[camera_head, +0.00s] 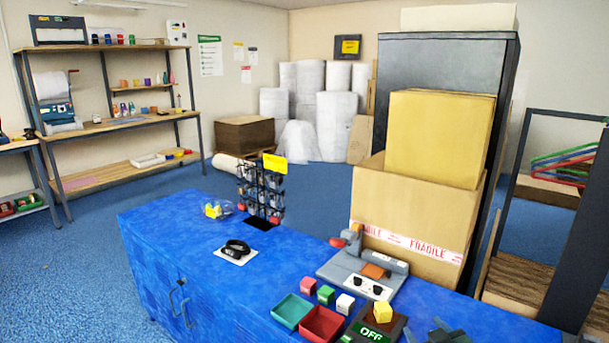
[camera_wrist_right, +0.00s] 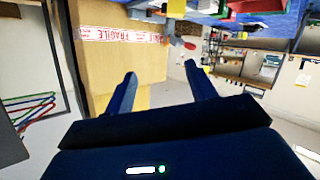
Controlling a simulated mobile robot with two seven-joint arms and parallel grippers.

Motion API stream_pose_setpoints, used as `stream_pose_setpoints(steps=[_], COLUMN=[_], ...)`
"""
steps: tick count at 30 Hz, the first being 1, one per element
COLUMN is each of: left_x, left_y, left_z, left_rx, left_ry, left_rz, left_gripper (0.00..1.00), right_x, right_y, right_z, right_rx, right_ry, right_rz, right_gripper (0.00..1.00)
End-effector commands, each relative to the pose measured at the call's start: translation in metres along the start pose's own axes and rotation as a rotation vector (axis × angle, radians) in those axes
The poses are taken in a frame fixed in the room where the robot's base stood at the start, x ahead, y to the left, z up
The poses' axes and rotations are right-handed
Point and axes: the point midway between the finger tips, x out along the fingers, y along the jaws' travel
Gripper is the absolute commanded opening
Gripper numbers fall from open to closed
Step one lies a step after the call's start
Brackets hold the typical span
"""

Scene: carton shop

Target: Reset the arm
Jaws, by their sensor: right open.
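My right gripper (camera_head: 428,334) shows only as dark tips at the bottom edge of the head view, right of the sign reading OFF. In the right wrist view the right gripper (camera_wrist_right: 160,82) has its two dark fingers spread apart with nothing between them. That view is upside down, with the FRAGILE carton (camera_wrist_right: 110,62) beyond the fingers. The gripper looks clear of it. My left gripper is in neither view.
The blue workbench (camera_head: 185,235) holds a teal tray (camera_head: 292,311), a red tray (camera_head: 322,325), several small cubes, a grey device (camera_head: 340,268) and a display rack (camera_head: 262,190). A large carton (camera_head: 410,215) stands behind. A dark metal frame (camera_head: 585,245) stands at right.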

Motion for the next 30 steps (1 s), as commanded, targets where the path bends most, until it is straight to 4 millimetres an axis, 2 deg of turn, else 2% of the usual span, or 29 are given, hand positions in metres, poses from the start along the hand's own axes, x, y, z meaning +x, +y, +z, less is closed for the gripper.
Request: stream_pose_setpoints(steps=[1,6,9,12,15,19,25,30], left_x=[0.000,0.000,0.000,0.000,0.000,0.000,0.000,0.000], left_y=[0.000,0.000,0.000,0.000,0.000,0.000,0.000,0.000], left_z=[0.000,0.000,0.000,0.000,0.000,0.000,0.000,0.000], left_rx=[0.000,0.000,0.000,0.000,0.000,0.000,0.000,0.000], left_ry=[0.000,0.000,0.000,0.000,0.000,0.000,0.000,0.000], left_rz=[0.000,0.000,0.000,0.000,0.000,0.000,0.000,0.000], left_gripper=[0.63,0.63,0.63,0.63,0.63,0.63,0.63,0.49], right_x=[-0.021,-0.102,-0.151,-0.190,-0.215,-0.230,-0.232,-0.231], right_y=[-0.027,-0.102,-0.134,-0.156,-0.169,-0.175,-0.176,-0.176], right_z=[0.026,0.087,0.109,0.121,0.126,0.128,0.129,0.129], right_rx=[0.016,0.083,0.130,0.171,0.200,0.217,0.219,0.218], right_ry=[-0.035,-0.135,-0.189,-0.232,-0.261,-0.277,-0.279,-0.280], right_rz=[-0.040,-0.156,-0.207,-0.241,-0.261,-0.272,-0.273,-0.273], right_gripper=[0.56,0.56,0.56,0.56,0.56,0.56,0.56,0.42])
